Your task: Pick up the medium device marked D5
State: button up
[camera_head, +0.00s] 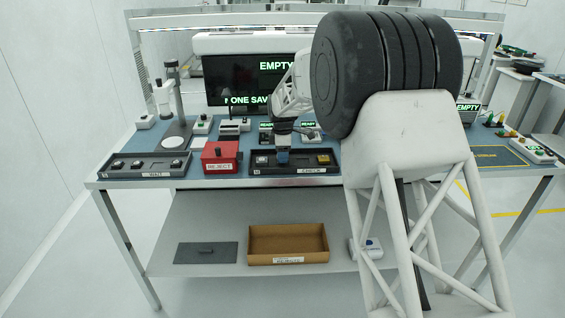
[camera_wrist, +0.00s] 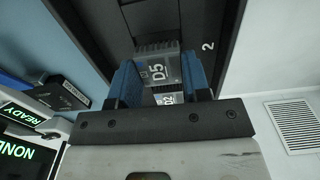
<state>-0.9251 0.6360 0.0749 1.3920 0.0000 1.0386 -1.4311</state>
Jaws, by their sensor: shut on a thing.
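The device marked D5 (camera_wrist: 158,70) is a small grey block with a white label and dark ribbed ends, seen in the wrist view. My gripper (camera_wrist: 162,82) has blue finger pads, one on each side of the D5 device, and is shut on it. A second white label (camera_wrist: 167,99) shows closer to the palm, partly hidden by the fingers. In the head view my gripper (camera_head: 283,158) points down into the dark CHECK tray (camera_head: 292,172), between its left and right places. The fingers hide the device there. I cannot tell whether it touches the tray floor.
A red REJECT box (camera_head: 220,152) stands left of the CHECK tray. The WAIT tray (camera_head: 147,166) is farther left. A device with a yellow top (camera_head: 323,159) sits at the right of the CHECK tray. A brown bin (camera_head: 288,241) is on the lower shelf.

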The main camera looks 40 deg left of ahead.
jog(key=shift+r, duration=1.75)
